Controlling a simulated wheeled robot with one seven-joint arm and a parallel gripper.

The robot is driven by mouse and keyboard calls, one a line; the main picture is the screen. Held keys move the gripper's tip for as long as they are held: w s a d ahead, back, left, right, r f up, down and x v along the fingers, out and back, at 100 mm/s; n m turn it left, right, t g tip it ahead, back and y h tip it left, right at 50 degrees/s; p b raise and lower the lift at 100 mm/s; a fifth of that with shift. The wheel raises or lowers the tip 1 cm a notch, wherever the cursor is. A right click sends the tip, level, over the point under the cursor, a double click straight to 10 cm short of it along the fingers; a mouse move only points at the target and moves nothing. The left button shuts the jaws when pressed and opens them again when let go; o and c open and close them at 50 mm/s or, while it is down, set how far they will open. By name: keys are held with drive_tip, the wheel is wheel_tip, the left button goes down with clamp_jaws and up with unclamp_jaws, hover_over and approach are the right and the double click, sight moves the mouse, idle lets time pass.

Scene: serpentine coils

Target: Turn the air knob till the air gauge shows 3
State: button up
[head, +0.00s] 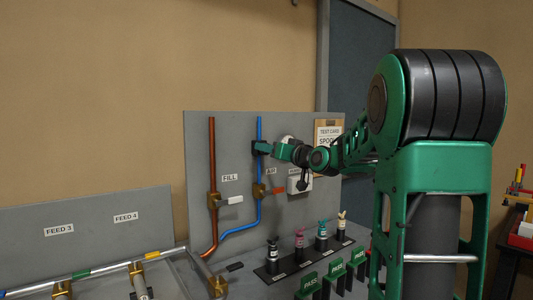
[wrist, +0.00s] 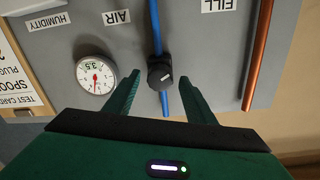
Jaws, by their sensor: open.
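The black air knob (wrist: 160,73) sits on the blue pipe in the wrist view, with a pale mark on its face. The round white air gauge (wrist: 96,75) is left of it, with a red needle and small figures that look like 3.5; I cannot read the needle's value surely. My gripper (wrist: 160,78) is open, its green fingers on either side of the knob, with gaps visible. In the head view my gripper (head: 263,147) is at the blue pipe, hiding most of the knob; the gauge (head: 287,140) is mostly hidden behind my arm.
A copper pipe (head: 212,150) runs left of the blue pipe (head: 259,128) on the grey panel (head: 235,125). Valves with white (head: 235,200) and orange (head: 279,190) handles sit lower. A test card (head: 328,131) hangs at right. Several small bottles stand on a black rack below.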

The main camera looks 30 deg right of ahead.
drive_tip(key=shift+w, duration=0.4)
drive_tip(key=c, duration=1)
drive_tip(key=shift+c, duration=0.2)
drive_tip(key=shift+a+n, duration=0.15)
drive_tip(key=shift+n, duration=3.25)
drive_tip(key=shift+f, duration=0.1)
